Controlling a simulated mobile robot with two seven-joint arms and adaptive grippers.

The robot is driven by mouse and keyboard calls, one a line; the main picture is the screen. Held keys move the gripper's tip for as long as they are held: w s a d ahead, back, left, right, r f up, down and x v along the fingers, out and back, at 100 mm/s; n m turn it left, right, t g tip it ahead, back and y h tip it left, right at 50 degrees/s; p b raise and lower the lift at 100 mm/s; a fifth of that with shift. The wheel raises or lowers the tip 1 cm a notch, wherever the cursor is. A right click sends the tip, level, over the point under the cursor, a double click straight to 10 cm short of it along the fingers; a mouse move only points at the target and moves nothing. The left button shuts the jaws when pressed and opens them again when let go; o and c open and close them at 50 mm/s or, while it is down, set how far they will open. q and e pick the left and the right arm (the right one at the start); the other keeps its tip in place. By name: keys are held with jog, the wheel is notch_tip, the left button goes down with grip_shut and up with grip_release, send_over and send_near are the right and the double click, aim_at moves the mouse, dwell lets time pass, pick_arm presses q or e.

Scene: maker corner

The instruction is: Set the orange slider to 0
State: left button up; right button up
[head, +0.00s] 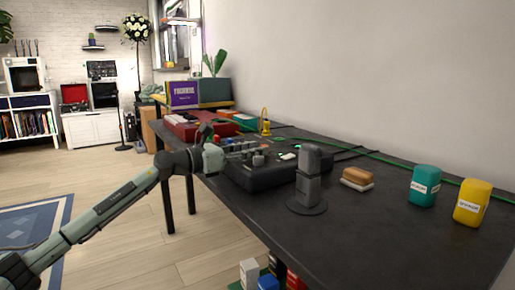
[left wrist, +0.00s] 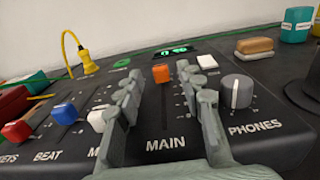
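The orange slider (left wrist: 161,74) is a small cap near the far end of the dark track labelled MAIN on the black mixer (left wrist: 165,110). A lit green display (left wrist: 172,51) sits just beyond it; its digits are blurred, perhaps 90. My left gripper (left wrist: 160,84) is open, its two fingers apart on either side of the MAIN track, with the orange cap visible between and slightly beyond the tips. I cannot tell whether a finger touches it. In the head view my left gripper (head: 214,157) is over the near-left side of the mixer (head: 270,178). My right gripper is not visible.
Red (left wrist: 18,131), blue (left wrist: 65,113) and white (left wrist: 98,119) sliders lie left of my fingers. A PHONES knob (left wrist: 237,92) and white button (left wrist: 207,62) lie right. A grey stand (head: 309,180), brush (head: 357,178), teal container (head: 424,186) and yellow container (head: 472,202) stand on the table.

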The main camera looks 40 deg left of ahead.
pick_arm(q)
jog(key=shift+x, duration=0.75)
grip_shut()
